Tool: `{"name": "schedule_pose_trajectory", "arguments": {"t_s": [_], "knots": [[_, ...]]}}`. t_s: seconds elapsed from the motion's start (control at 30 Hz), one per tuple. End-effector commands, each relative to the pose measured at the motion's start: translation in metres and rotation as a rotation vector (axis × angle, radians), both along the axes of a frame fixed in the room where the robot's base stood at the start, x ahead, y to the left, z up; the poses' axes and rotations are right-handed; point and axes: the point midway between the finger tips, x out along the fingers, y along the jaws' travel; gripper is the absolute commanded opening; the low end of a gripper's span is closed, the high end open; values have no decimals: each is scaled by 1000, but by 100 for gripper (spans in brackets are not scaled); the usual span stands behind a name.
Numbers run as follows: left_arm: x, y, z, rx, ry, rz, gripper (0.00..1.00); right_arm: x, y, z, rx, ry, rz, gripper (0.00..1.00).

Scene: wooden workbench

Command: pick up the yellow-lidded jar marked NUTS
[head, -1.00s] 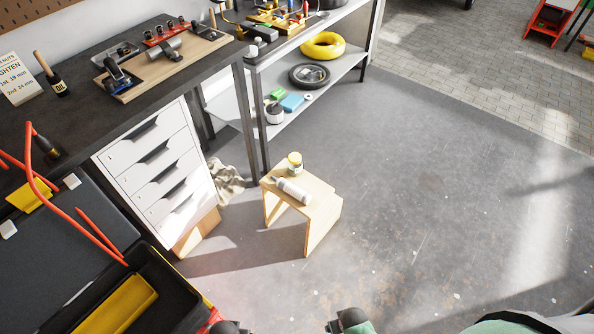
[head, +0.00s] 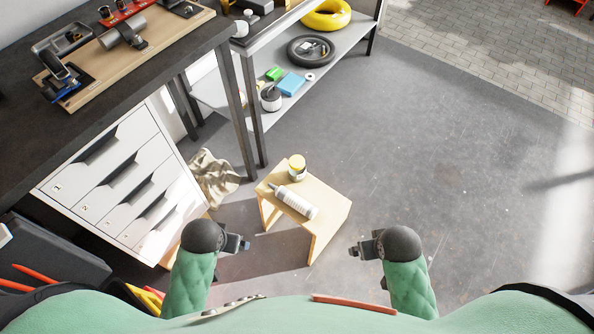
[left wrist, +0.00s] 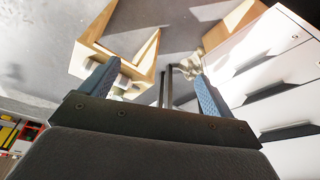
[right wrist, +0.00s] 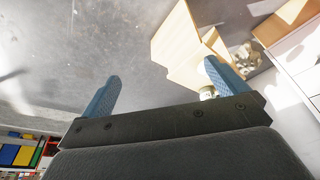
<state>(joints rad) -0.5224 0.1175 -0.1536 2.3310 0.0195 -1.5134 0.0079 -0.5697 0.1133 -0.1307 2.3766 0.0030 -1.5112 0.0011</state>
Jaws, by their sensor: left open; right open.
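A small jar with a yellow lid (head: 297,167) stands upright near the back edge of a light wooden stool (head: 330,215). Its label is too small to read. A white bottle with a grey nozzle (head: 296,202) lies on the stool in front of the jar. My left gripper (head: 243,244) is open and empty, left of the stool and nearer to me. Its blue fingers show apart in the left wrist view (left wrist: 150,82). My right gripper (head: 358,250) is open and empty, near the stool's right front. Its fingers are spread in the right wrist view (right wrist: 162,78).
A white drawer unit (head: 120,185) and dark workbench (head: 130,75) stand left. A grey shelf (head: 335,70) behind the stool holds a black tyre (head: 311,50), a blue box (head: 291,84) and a pot (head: 271,98). A crumpled cloth (head: 212,178) lies beside the drawers. The floor right is clear.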

Motion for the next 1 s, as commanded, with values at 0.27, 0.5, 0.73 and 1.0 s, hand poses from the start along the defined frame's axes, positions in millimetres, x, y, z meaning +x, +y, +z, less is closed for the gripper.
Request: {"name": "schedule_pose_trajectory", "arguments": {"t_s": [0.27, 0.5, 0.73, 1.0], "knots": [[27, -25, 4, -31, 7, -38, 87, -10, 3, 24, 8, -3, 1, 98], [56, -51, -6, -54, 26, -77, 87, -15, 7, 30, 16, 5, 4, 98], [103, -89, -25, -76, 59, -137, 87, -21, 15, 29, 30, 22, 10, 98], [179, -146, -51, -72, 122, -231, 87, -28, 28, 24, 54, 51, 16, 98]]}}
